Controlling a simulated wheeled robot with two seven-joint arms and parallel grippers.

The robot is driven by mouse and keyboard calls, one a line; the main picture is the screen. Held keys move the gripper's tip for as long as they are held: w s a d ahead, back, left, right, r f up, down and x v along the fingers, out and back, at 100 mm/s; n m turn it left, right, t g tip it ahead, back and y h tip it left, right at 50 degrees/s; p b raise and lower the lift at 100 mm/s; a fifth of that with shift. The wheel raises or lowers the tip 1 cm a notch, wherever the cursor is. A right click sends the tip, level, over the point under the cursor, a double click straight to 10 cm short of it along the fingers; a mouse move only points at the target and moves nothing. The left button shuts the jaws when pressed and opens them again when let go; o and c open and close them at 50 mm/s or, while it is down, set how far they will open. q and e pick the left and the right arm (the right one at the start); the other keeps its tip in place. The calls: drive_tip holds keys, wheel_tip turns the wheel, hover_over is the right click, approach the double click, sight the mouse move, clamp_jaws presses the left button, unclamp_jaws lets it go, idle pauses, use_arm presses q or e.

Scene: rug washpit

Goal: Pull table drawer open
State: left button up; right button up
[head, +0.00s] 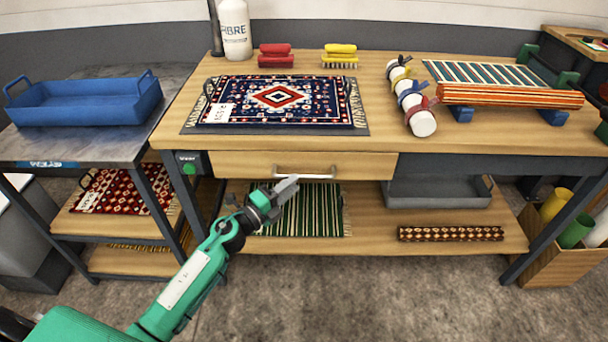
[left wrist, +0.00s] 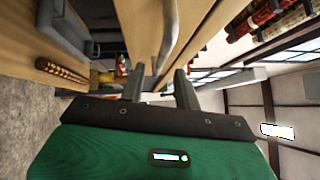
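The table drawer (head: 240,165) has a light wood front under the table top and looks shut. Its pale metal bar handle (head: 304,176) runs sideways along the front. My left gripper (head: 287,187) is just in front of and slightly below the handle, near its left part. In the left wrist view my left gripper (left wrist: 160,77) has its two fingers apart with nothing between them. The curved handle (left wrist: 171,30) shows just beyond the fingertips, in line with the gap. I cannot tell whether a finger touches it. My right gripper is not in view.
The table top (head: 385,110) holds a patterned rug (head: 280,97), brushes, rollers and a striped rug. A lower shelf (head: 370,225) holds a green striped rug (head: 315,212) and a grey bin (head: 437,192). A side table with a blue tray (head: 85,100) stands left. The floor in front is clear.

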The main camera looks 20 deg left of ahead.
sight(303, 176)
use_arm(q)
drive_tip(key=shift+x, duration=2.6)
drive_tip(key=shift+c, duration=0.4)
clamp_jaws()
